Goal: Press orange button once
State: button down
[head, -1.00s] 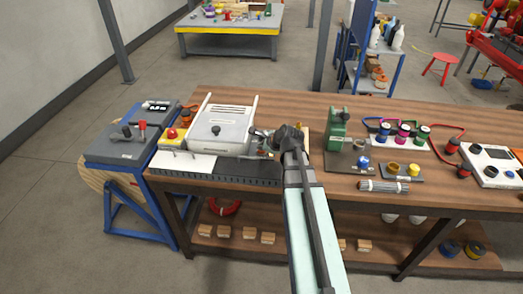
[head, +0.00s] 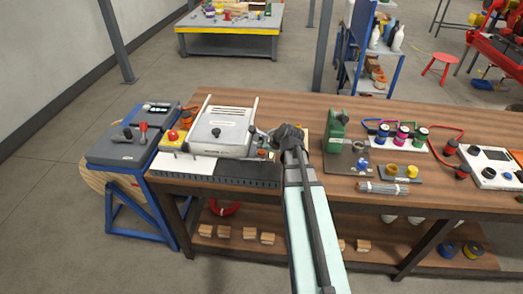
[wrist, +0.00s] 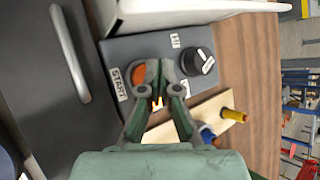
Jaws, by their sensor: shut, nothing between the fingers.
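The orange button (wrist: 138,76) sits on a grey control panel (wrist: 122,50) beside a label reading START, in the wrist view. It is partly covered by my left finger. I cannot tell whether the fingers touch the panel or the button. In the head view my gripper (head: 268,143) is at the right side of the white-lidded machine (head: 222,126), and my arm hides part of the panel there.
A black knob (wrist: 198,63) is right of my fingers. A wooden board (wrist: 190,120) with a yellow peg (wrist: 234,115) and a blue peg (wrist: 207,136) lies close by. In the head view, a green device (head: 336,132) stands right of my arm, and a red mushroom button (head: 172,135) is at the left.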

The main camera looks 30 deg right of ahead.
aim_at(262, 152)
jog(key=shift+r, duration=0.1)
notch_tip(262, 152, up, 5)
jog(key=p, duration=0.4)
dwell(0.3)
jog(key=shift+a, duration=0.1)
dwell(0.6)
